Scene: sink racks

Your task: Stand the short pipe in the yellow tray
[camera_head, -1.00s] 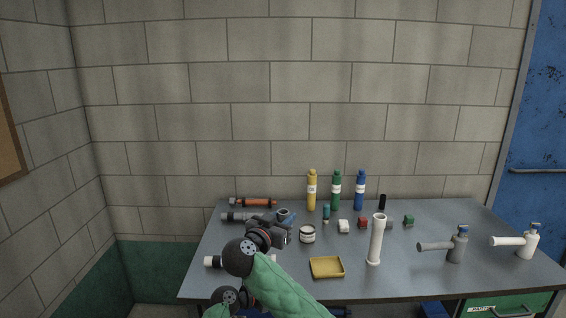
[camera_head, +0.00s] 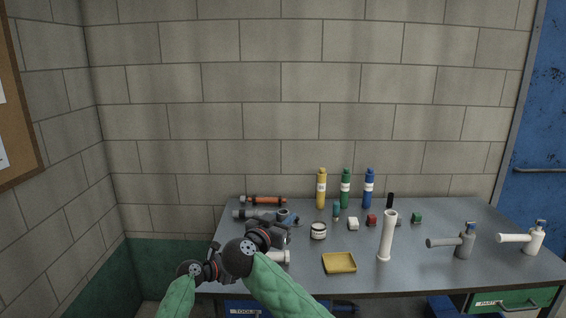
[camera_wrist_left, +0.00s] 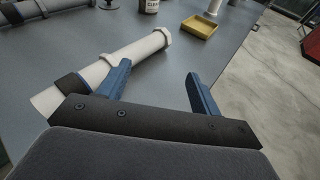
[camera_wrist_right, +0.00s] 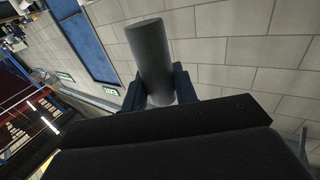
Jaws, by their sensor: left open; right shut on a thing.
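The yellow tray (camera_head: 340,264) lies empty near the table's front edge; it also shows in the left wrist view (camera_wrist_left: 198,28). My right gripper (camera_head: 286,222) is shut on a short dark grey pipe (camera_wrist_right: 152,55), which rises from between its fingers in the right wrist view. In the head view it is above the table, left of and behind the tray. My left gripper (camera_wrist_left: 160,85) is open and empty over the table's left front, beside a lying white pipe (camera_wrist_left: 115,68). In the head view my arms hide most of this white pipe.
A tall white pipe (camera_head: 387,238) stands right of the tray. A white tub (camera_head: 318,231), small blocks and yellow, green and blue bottles (camera_head: 345,188) are behind. Grey and orange pipes lie at back left.

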